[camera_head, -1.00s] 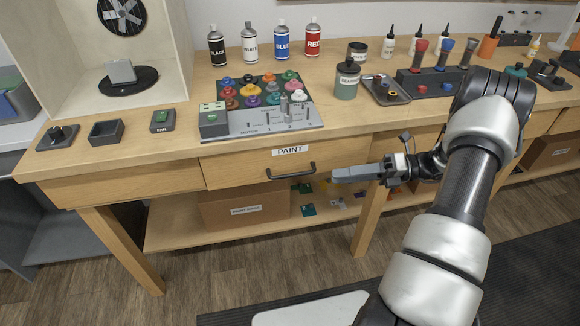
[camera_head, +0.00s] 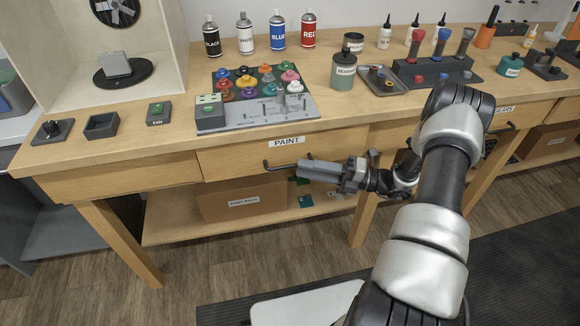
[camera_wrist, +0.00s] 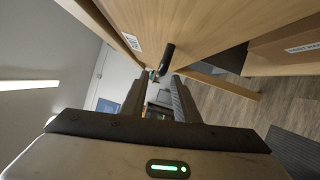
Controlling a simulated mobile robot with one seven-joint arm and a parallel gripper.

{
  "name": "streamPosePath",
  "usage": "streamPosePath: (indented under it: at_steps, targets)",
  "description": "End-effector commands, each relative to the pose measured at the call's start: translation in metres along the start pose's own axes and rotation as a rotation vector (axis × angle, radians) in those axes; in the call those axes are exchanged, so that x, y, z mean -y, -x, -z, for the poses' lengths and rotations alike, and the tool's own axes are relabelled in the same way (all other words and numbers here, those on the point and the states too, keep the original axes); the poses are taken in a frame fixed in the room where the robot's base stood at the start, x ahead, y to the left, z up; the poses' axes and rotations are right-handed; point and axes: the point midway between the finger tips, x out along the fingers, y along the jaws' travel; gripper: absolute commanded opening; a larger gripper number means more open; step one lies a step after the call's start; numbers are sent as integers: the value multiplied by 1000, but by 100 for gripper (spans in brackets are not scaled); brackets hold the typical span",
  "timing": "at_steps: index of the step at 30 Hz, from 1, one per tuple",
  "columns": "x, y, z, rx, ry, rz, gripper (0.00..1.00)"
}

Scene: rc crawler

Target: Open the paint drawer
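The paint drawer (camera_head: 230,162) is under the bench top, its front flush with the bench, so it looks shut. It has a white PAINT label (camera_head: 286,141) and a dark bar handle (camera_head: 270,164). My gripper (camera_head: 304,169) is at the right part of the handle and hides some of it. In the wrist view the handle (camera_wrist: 166,60) stands out from the drawer front (camera_wrist: 205,30), just ahead of the fingertips. My gripper (camera_wrist: 157,88) shows a gap between its two fingers there, with nothing held. I cannot tell whether a finger touches the handle.
A paint panel (camera_head: 250,121) with coloured knobs sits on the bench above the drawer. A cardboard box (camera_head: 235,203) and small items lie on the shelf below. A bench leg (camera_head: 361,222) stands below my gripper. The floor in front of the drawer is partly clear.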

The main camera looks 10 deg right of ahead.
Motion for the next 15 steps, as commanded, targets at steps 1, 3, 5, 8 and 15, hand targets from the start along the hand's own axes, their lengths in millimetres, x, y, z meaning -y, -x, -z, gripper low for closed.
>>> streamPosePath:
  at_steps: [1,3,5,8,15]
  targets:
    - [0,-11,0,-3,0,0,28]
    - [0,-23,1,-3,0,-1,28]
    - [0,-32,0,-2,1,0,28]
    - [0,-44,0,-2,2,-1,28]
    - [0,-53,0,0,1,1,28]
